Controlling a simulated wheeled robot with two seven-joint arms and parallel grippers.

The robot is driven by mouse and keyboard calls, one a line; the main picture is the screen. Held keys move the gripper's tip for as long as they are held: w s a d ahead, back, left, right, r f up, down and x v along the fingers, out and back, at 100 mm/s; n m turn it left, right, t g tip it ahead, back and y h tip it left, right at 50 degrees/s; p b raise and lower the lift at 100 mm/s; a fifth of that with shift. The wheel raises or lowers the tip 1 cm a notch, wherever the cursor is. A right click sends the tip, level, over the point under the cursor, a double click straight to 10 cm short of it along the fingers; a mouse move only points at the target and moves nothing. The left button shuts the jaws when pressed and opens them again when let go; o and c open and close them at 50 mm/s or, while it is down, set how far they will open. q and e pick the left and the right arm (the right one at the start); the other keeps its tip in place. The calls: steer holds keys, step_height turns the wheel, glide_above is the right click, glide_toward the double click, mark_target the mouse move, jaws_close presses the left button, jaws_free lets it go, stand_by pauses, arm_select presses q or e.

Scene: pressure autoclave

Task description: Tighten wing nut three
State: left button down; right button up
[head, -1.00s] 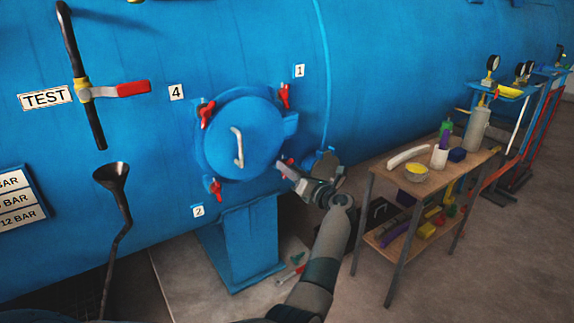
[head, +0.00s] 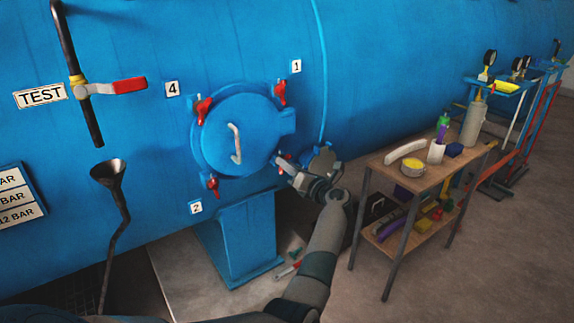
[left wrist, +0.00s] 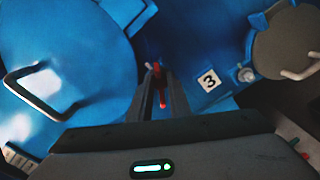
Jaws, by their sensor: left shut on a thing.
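The round blue hatch door (head: 222,145) with a pale handle (head: 237,143) is closed on the blue vessel. Red wing nut three (head: 281,161) is at its lower right, partly hidden by my left gripper (head: 283,167). In the left wrist view the red wing nut (left wrist: 157,72) sits between the two fingers of my left gripper (left wrist: 155,90), which is shut on it. The label 3 (left wrist: 209,80) is just right of it there. The other red wing nuts are at the upper left (head: 203,110), upper right (head: 279,92) and lower left (head: 213,184). My right gripper is out of view.
A round grey cap (left wrist: 285,45) is beside the hatch. A red-handled valve (head: 129,85) and a funnel (head: 108,170) are at left. A blue pedestal (head: 238,240) stands below the hatch.

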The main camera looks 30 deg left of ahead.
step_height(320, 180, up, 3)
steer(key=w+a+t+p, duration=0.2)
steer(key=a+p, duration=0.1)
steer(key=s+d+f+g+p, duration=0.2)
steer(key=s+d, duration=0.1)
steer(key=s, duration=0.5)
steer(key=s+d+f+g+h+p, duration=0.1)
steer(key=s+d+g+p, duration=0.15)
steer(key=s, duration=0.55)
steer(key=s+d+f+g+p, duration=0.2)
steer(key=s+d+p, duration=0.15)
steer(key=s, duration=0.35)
arm_select(q)
steer(key=shift+f+m+p, duration=0.15)
steer(key=shift+m+p, duration=0.8)
steer(key=shift+m, duration=6.4)
steer(key=shift+f+m+p, duration=0.1)
steer(key=shift+m+p, duration=0.8)
steer(key=shift+m, duration=6.45)
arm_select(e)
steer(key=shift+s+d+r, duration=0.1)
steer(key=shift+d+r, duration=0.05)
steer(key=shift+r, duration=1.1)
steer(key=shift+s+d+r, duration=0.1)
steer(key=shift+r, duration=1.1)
arm_select(q)
steer(key=c, duration=1.6)
jaws_free()
steer(key=shift+c, duration=0.2)
